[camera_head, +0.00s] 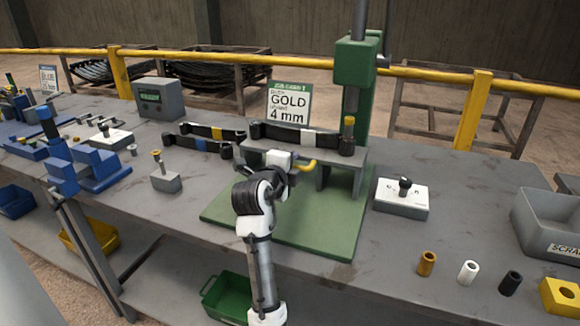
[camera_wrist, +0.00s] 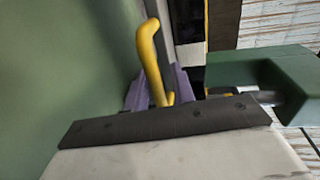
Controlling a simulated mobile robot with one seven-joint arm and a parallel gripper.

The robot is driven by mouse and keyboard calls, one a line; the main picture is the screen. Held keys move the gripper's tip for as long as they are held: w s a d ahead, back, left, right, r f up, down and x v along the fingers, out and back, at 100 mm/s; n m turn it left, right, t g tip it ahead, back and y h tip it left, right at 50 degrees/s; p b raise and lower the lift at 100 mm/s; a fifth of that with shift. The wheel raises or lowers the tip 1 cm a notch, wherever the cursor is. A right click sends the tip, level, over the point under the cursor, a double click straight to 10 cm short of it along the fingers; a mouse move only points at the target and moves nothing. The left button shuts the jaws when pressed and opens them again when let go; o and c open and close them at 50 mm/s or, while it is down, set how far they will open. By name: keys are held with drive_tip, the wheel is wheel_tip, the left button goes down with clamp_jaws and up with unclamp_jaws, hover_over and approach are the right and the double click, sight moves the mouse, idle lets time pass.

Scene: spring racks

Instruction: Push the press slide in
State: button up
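The green press (camera_head: 357,62) stands on a green base plate at the middle of the bench. Its grey slide table (camera_head: 345,155) carries a black bar with a white band (camera_head: 290,134). A yellow handle (camera_head: 306,165) sits at the table's front. It also shows in the wrist view (camera_wrist: 150,60). My gripper (camera_head: 296,164) is at this handle, left of the press column. In the wrist view, purple fingertips lie on both sides of the handle's lower part. I cannot tell whether they grip it. The slide's far side is hidden.
Black bars with yellow and blue bands (camera_head: 205,135) lie left of the press. A GOLD 4 mm sign (camera_head: 289,103) stands behind. A white button box (camera_head: 402,197), several small sleeves and a grey scrap bin (camera_head: 550,235) are at the right. A blue fixture (camera_head: 95,165) is at the left.

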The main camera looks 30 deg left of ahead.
drive_tip(key=shift+o, duration=0.2)
drive_tip(key=shift+s+f, duration=0.1)
drive_tip(key=shift+s, duration=0.05)
drive_tip(key=shift+s, duration=0.35)
drive_tip(key=b+v, duration=0.2)
drive_tip(key=v, duration=1.1)
drive_tip(key=shift+w, duration=0.1)
